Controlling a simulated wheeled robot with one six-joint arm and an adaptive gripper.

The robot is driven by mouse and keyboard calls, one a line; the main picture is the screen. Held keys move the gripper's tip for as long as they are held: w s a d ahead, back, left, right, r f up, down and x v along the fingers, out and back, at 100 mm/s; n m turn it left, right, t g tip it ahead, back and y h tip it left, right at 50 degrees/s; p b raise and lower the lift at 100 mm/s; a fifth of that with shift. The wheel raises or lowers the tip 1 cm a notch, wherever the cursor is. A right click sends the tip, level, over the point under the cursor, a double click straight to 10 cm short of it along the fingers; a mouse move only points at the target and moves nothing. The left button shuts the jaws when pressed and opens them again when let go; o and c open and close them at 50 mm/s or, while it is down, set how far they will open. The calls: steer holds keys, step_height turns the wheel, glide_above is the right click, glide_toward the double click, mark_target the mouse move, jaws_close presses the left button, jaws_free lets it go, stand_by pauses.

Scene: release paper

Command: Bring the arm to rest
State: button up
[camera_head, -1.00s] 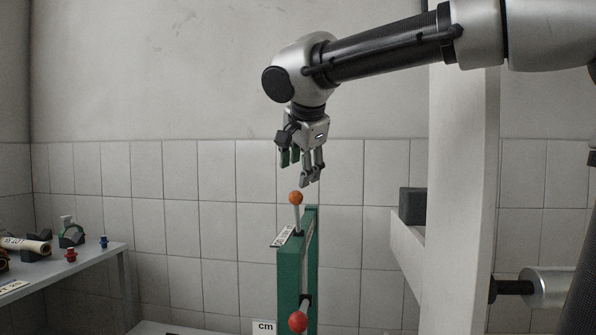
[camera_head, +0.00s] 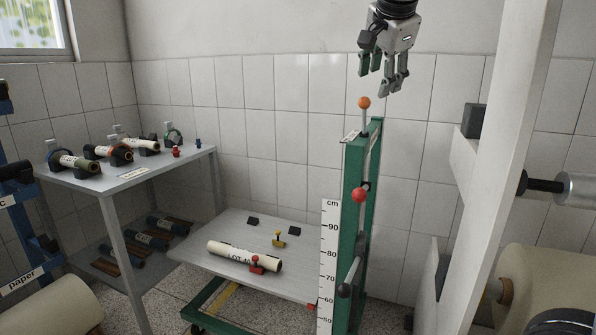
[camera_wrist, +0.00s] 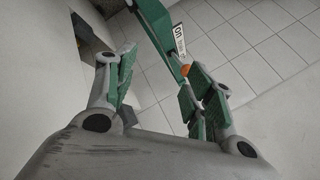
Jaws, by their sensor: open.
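My gripper (camera_head: 376,84) hangs fingers-down at the top of the head view, open and with nothing visible between its fingers. Its tips are just above and beside an orange ball knob (camera_head: 364,103) on a thin rod at the top of a green post (camera_head: 354,190). In the wrist view the spread fingers (camera_wrist: 163,95) show green pads. The orange knob (camera_wrist: 186,70) appears there near the right finger, with a small gap or contact I cannot tell. Most of my arm is out of the head view.
A red knob (camera_head: 359,195) sits lower on the post, beside a cm scale (camera_head: 328,265). A low platform (camera_head: 215,228) holds a paper roll (camera_head: 244,256). A grey table (camera_head: 185,172) with several rolls stands left. A white column (camera_head: 510,150) stands right.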

steer(key=s+d+f+n+g, duration=0.35)
steer(key=s+f+n, duration=0.45)
steer(key=f+n, duration=0.55)
steer(key=s+d+f, duration=0.4)
steer(key=s+d, duration=0.4)
steer(key=s+d+f, duration=0.5)
steer(key=s+d, duration=0.2)
steer(key=shift+s+d+y, duration=0.35)
steer(key=shift+d+y, duration=0.05)
steer(key=shift+f+m, duration=0.1)
steer(key=shift+m, duration=0.15)
